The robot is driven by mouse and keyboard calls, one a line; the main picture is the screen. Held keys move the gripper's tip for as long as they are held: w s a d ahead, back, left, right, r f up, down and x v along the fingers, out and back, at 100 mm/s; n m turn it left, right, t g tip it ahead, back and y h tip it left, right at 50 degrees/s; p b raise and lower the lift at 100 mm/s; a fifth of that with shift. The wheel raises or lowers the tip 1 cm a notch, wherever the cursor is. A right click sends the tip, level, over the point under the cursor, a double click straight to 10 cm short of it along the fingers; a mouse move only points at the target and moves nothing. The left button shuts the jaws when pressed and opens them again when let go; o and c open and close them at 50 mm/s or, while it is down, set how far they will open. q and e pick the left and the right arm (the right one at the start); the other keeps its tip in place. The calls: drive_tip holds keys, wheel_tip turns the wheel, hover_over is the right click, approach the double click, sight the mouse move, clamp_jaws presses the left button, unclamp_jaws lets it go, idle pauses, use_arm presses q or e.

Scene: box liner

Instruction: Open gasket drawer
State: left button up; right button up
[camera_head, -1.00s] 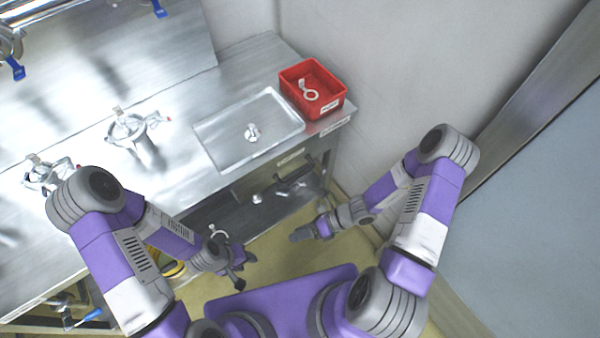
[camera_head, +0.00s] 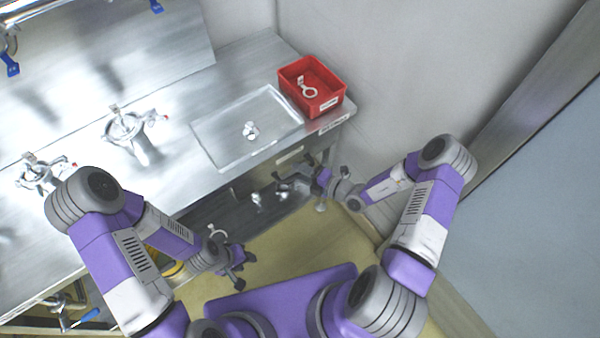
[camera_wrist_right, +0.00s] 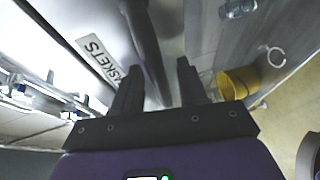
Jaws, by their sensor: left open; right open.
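The gasket drawer front (camera_wrist_right: 75,22) shows in the right wrist view with a white label (camera_wrist_right: 98,58) reading GASKETS. It looks closed. A dark bar handle (camera_wrist_right: 146,45) runs beside the label. My right gripper (camera_wrist_right: 157,82) is open, and the bar passes between its two fingers; I cannot tell whether they touch it. In the head view my right gripper (camera_head: 290,183) is at the right end of the bench front, below a small label (camera_head: 290,155), and partly hides the drawer there. My left gripper (camera_head: 240,267) is open and empty, low in front of the bench.
On the steel bench are a shallow clear tray (camera_head: 215,140) with a small metal part, a red bin (camera_head: 323,103) holding a ring clamp, and metal fittings (camera_head: 130,127). A wall closes the right side. A yellow container (camera_wrist_right: 237,82) stands below. Floor before the bench is clear.

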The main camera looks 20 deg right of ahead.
drive_tip(key=shift+w+a, duration=0.15)
drive_tip(key=shift+a, duration=0.05)
drive_tip(key=shift+c, duration=0.2)
clamp_jaws()
